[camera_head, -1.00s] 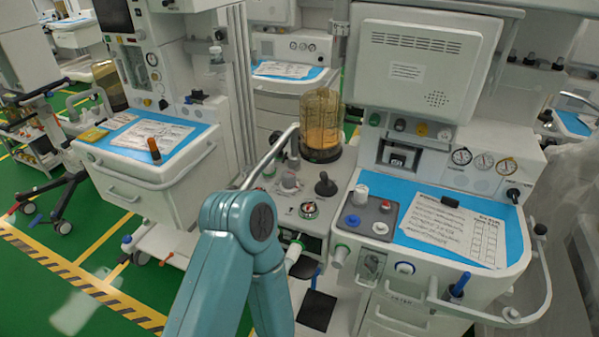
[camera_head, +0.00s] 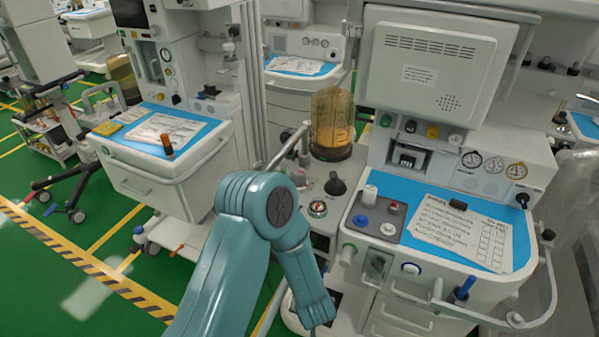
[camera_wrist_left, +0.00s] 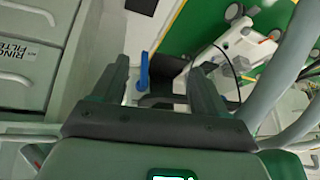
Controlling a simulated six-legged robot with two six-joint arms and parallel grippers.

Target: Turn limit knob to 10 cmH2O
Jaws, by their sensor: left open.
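No knob carries a limit scale that I can read, so I cannot tell which one is the limit knob. On the absorber top, a black knob (camera_head: 335,184) and a grey knob (camera_head: 298,177) stand beside a small round dial with a red centre (camera_head: 318,208). My left arm bends over the absorber's front in the head view, and its gripper is hidden there. In the left wrist view my left gripper (camera_wrist_left: 158,75) is open and empty. A blue lever (camera_wrist_left: 143,72) shows between its fingers; I cannot judge its distance. My right gripper is not in view.
An amber canister (camera_head: 332,125) stands behind the knobs. To the right is the cart's blue worktop (camera_head: 400,175) with a paper sheet and small knobs. A drawer front (camera_wrist_left: 25,70) is close on the wrist view's left.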

